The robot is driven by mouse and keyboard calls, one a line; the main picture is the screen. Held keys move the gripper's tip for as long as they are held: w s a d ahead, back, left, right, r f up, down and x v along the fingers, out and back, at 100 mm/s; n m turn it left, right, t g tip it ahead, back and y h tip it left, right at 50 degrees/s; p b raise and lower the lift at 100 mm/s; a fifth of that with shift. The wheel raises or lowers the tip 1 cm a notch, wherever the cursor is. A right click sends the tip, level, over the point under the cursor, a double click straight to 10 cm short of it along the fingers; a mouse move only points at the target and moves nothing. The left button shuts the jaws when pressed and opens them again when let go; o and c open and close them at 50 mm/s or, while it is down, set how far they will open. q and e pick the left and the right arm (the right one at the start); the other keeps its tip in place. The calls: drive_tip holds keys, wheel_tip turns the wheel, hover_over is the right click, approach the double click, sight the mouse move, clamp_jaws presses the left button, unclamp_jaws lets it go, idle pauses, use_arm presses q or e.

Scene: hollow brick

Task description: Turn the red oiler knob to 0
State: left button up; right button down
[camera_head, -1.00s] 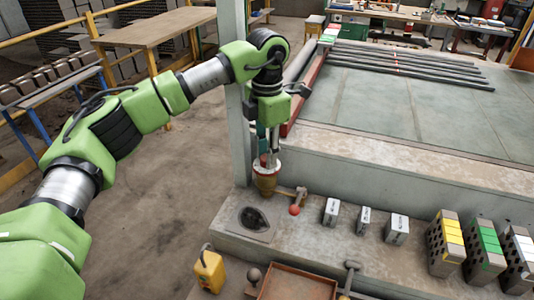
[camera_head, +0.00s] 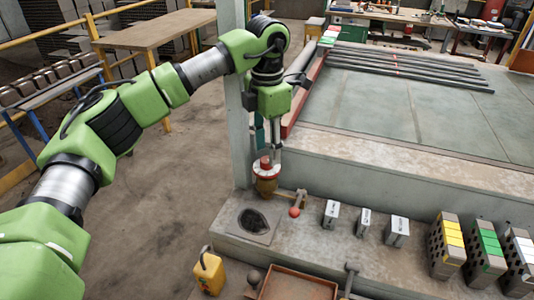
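The oiler (camera_head: 266,185) is a brass-coloured cup with a red rim. It stands on the concrete ledge at the foot of the grey post. Its red knob (camera_head: 265,163) shows on top, and I cannot read any number marks. My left gripper (camera_head: 268,155) points straight down over the oiler. One finger is at the right of the knob and the other is at the left and further back. The fingers stand apart at the knob's height, but I cannot tell whether they touch it. My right gripper is not in view.
A lever with a red ball (camera_head: 294,212) is close to the oiler's right. Labelled grey blocks (camera_head: 397,231) and colour-topped hollow bricks (camera_head: 446,243) stand further right. A yellow oil can (camera_head: 209,271) is in front. The grey post (camera_head: 235,100) rises just behind my gripper.

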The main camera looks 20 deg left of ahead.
sight(267, 160)
use_arm(q)
wheel_tip(267, 160, up, 10)
drive_tip(key=shift+f, duration=0.2)
drive_tip(key=shift+s+f, duration=0.1)
idle(0.4)
